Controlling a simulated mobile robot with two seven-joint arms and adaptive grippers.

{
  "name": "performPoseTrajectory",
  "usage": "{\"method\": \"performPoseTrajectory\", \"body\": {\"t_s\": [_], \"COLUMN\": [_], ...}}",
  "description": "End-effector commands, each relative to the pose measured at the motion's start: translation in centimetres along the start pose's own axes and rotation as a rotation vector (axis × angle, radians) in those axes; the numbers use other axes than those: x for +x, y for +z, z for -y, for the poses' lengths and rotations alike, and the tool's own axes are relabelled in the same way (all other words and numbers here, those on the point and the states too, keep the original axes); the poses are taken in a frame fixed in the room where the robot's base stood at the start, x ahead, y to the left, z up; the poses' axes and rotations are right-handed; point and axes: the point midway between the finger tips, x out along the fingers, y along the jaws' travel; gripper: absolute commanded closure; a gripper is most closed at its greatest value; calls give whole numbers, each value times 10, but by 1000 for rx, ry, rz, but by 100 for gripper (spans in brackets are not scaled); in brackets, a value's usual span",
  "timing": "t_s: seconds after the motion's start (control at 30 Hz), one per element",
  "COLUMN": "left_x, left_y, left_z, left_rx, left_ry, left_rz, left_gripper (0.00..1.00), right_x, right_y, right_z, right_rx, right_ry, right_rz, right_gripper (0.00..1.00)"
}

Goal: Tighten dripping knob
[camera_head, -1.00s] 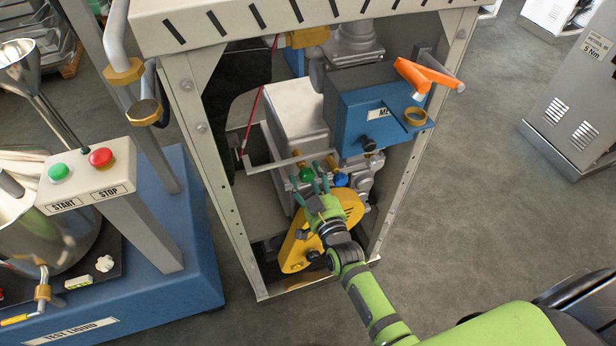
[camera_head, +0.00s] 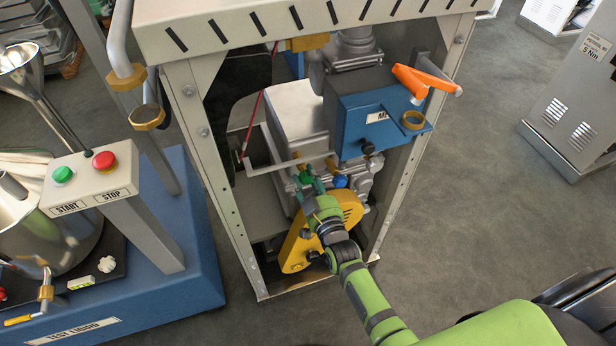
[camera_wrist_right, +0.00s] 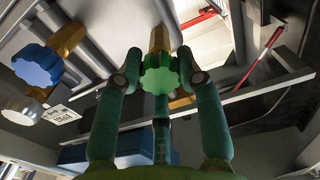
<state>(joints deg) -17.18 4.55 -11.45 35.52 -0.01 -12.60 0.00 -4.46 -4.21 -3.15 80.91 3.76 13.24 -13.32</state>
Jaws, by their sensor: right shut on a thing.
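A green knob (camera_head: 304,178) sits on a brass stem inside the open machine frame. A blue knob (camera_head: 340,180) sits to its right. My right gripper (camera_head: 308,187) reaches in over the yellow guard, its fingers shut on the green knob and hiding part of it. In the right wrist view the green knob (camera_wrist_right: 158,74) lies between the fingers of my right gripper (camera_wrist_right: 160,84), below its brass stem. The blue knob (camera_wrist_right: 38,66) is to the left there, clear of the fingers. I see no drip. My left gripper is not in view.
The yellow guard (camera_head: 299,245) is below the knobs. A blue box (camera_head: 372,120) with an orange-handled lever (camera_head: 412,82) is above right. The frame's legs (camera_head: 205,150) bound the opening. A START/STOP panel (camera_head: 88,178) stands left.

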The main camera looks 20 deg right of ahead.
Motion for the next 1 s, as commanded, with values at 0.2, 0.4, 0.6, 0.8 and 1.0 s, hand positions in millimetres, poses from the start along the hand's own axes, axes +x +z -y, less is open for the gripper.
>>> {"method": "performPoseTrajectory", "body": {"t_s": [0.2,0.4,0.6,0.8,1.0], "left_x": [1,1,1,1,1], "left_y": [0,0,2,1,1], "left_z": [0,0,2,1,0], "left_rx": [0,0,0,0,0], "left_ry": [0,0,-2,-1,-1], "left_rz": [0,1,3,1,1], "left_gripper": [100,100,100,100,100], "right_x": [1,1,-2,-29,-73], "right_y": [-3,-2,-1,0,1], "right_z": [0,0,0,0,0], "right_rx": [2,3,3,3,3], "right_ry": [1,1,0,0,0], "right_rz": [-8,-5,-3,-1,0], "right_gripper": [47,39,39,39,39]}}
